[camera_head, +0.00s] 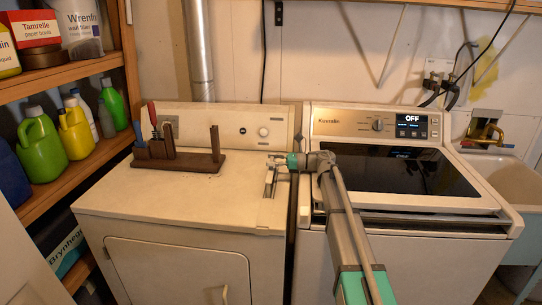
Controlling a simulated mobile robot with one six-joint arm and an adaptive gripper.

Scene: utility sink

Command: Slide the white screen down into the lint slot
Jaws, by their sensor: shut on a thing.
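My gripper (277,163) is above the right side of the left machine's top, near the back. It is shut on a small pale piece, which appears to be the white screen (270,176). The screen is seen small and partly covered by the fingers. A dark narrow opening, apparently the lint slot (269,189), shows right below it in the machine's top. I cannot tell whether the screen's lower edge is inside the slot or just above it.
A dark wooden rack (190,162) with upright tools stands left on the same machine top (130,198). The washer (400,170) with a dark glass lid is to the right. Shelves with bottles (75,130) are at the left; a sink (505,180) is far right.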

